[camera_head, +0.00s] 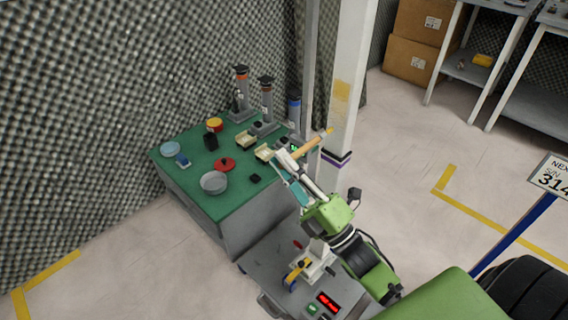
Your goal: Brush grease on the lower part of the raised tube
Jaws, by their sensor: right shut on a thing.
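My right gripper (288,168) reaches over the right edge of the green-topped table and is shut on a tan, stick-like thing that looks like the brush (308,144). The brush slants up to the right, and its bristles cannot be made out. The gripper is in front of the blue-topped tube, apart from the others. Which tube is raised is unclear. My left gripper is out of view.
The green table (215,150) also holds a grey bowl (214,183), a red lid-like thing (224,164), a red-yellow tin (214,125) and small cream trays (246,140). A white post (345,90) stands right of the table. Open floor (410,160) lies farther right.

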